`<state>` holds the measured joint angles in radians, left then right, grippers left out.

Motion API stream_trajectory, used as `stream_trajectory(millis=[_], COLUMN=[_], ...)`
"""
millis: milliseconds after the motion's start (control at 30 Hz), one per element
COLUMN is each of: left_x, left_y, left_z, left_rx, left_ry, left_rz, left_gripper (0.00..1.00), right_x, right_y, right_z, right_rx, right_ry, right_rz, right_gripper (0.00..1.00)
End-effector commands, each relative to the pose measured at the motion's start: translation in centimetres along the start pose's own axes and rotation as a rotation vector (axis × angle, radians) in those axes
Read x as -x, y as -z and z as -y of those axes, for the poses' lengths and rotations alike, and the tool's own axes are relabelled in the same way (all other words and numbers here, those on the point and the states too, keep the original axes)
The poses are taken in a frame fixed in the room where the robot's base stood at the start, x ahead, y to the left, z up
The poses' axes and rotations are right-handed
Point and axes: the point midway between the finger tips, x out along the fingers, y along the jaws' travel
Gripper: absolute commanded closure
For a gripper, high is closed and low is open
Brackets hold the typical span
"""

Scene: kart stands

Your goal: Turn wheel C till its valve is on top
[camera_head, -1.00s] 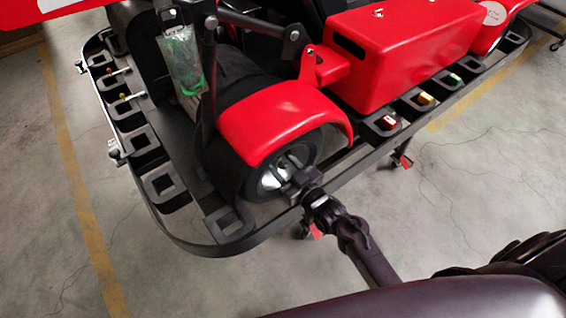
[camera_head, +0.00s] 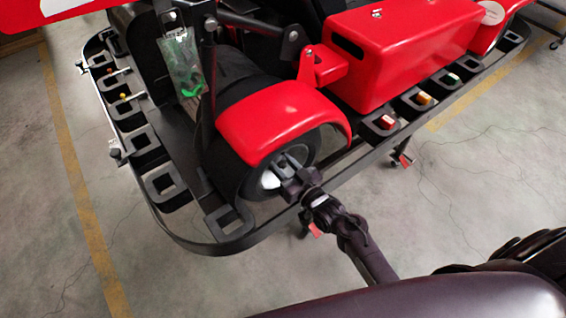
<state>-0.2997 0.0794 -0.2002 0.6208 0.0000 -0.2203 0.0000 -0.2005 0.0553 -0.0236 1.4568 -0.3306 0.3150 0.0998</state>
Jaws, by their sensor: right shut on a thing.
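My right gripper (camera_head: 291,172) is at the rim's face and shut on a part of the wheel, probably a spoke. The gripper covers the right part of the rim. The valve cannot be made out. The fender hides the wheel's upper part. My left gripper is not in view.
A black bumper frame (camera_head: 190,246) with square slots runs around the kart. A red side box (camera_head: 400,50) stands right of the wheel. A clear bag with green contents (camera_head: 182,62) hangs left of it. The concrete floor (camera_head: 480,170) is open in front.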

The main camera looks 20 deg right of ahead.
Motion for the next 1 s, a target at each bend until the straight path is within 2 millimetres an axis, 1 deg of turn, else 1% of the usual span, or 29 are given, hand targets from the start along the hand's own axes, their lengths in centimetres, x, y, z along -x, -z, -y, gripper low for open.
stream_trajectory(millis=[100, 367, 400, 433, 667, 767, 867, 1000], left_x=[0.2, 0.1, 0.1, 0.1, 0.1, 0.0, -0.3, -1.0], left_y=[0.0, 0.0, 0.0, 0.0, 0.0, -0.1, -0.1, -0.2], left_z=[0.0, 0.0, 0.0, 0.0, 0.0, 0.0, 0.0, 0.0], left_rx=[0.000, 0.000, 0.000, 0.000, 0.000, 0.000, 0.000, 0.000], left_ry=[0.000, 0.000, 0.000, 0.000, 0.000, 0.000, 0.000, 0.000], left_rz=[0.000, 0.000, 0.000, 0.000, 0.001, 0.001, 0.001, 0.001], left_gripper=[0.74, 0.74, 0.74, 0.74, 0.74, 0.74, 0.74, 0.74], right_x=[0.0, 0.0, 0.0, 0.0, 0.0, 0.3, 1.5, 3.9], right_y=[0.0, -0.1, 0.0, 0.0, 0.0, -0.1, -0.3, -0.4], right_z=[0.0, 0.0, 0.0, 0.0, 0.0, 0.0, -0.1, -0.1], right_rx=[-0.053, -0.058, -0.057, -0.057, -0.056, -0.056, -0.056, -0.056], right_ry=[0.000, 0.000, 0.000, 0.000, 0.000, 0.000, -0.001, 0.000], right_rz=[0.001, 0.000, 0.000, 0.000, 0.000, 0.000, 0.002, 0.002], right_gripper=[1.00, 1.00, 0.61, 0.57, 0.57, 0.57, 0.57, 0.57])
